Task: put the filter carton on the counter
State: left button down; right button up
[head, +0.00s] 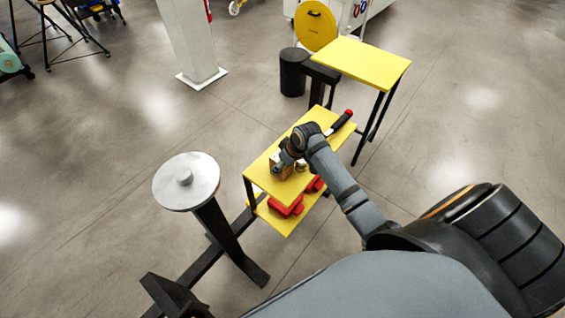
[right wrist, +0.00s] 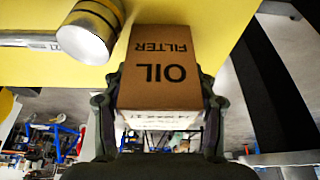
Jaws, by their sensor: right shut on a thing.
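The filter carton (right wrist: 160,70), a brown box printed "OIL FILTER", is between the two fingers of my right gripper (right wrist: 160,95) in the right wrist view. The gripper is shut on it. In the head view my right gripper (head: 285,163) is over the near yellow-topped stand (head: 262,162), and the carton (head: 279,170) shows partly behind it. I cannot tell whether the carton touches the yellow top. A second yellow-topped table (head: 362,62) stands farther back with a bare top; I cannot tell which one is the counter. My left gripper is not in view.
A metal cylinder (right wrist: 88,32) lies close beside the carton. A red-ended tool (head: 342,121) lies at the stand's far end. Red parts (head: 288,207) sit on its lower shelf. A round pale-topped pedestal (head: 187,180) stands to the left, and a white column (head: 190,40) farther back.

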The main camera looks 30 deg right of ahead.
jog(key=o, duration=1.5)
